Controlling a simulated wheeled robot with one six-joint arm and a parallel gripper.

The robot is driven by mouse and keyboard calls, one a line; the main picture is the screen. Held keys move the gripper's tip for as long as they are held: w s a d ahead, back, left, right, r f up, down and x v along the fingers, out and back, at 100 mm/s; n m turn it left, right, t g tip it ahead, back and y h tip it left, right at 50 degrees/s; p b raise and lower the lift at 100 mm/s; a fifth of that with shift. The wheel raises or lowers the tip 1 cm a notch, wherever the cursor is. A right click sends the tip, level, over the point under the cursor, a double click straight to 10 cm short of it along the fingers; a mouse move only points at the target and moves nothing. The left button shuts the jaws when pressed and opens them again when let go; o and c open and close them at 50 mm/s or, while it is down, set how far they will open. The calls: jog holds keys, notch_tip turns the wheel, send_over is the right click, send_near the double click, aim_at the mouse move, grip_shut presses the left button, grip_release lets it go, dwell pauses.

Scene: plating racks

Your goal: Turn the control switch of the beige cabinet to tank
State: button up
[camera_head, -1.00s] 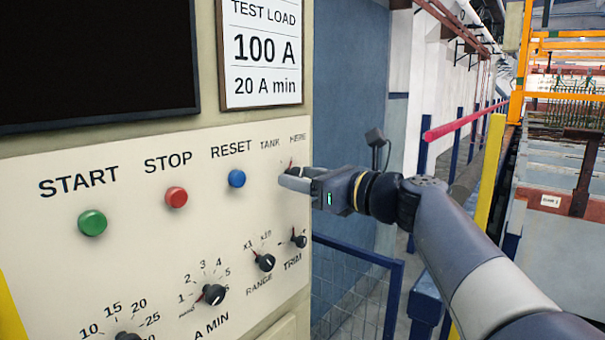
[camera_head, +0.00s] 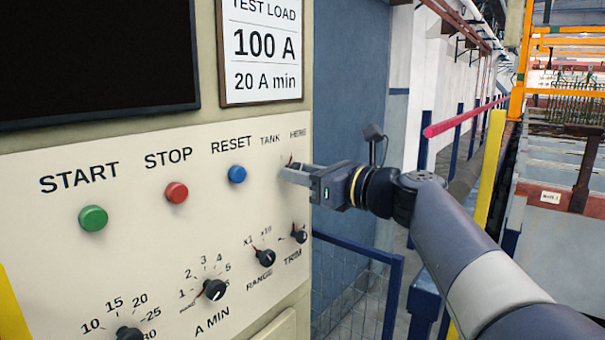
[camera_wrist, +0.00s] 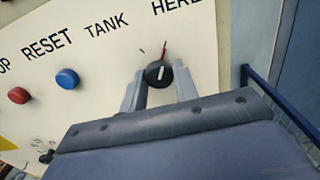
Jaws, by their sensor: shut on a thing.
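The control switch (camera_wrist: 158,74) is a round black knob with a white line and a red mark beside it, on the beige cabinet's panel (camera_head: 130,255). It sits below the labels TANK and HERE. In the wrist view the white line points nearly straight up, with the red mark up toward HERE. My gripper (camera_wrist: 160,88) has one finger on each side of the knob and is shut on it. In the head view my gripper (camera_head: 288,172) reaches the panel from the right and hides most of the switch.
Green START (camera_head: 93,218), red STOP (camera_head: 177,192) and blue RESET (camera_head: 237,174) buttons are left of the switch. The A MIN (camera_head: 214,290), RANGE (camera_head: 265,257) and TRIM (camera_head: 299,234) knobs are below. A blue mesh fence (camera_head: 392,300) stands right of the cabinet.

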jog(key=shift+n+b, duration=3.7)
jog(key=shift+n, duration=2.3)
jog(key=o, duration=0.9)
jog(key=shift+o, duration=0.2)
jog(key=shift+d, duration=0.15)
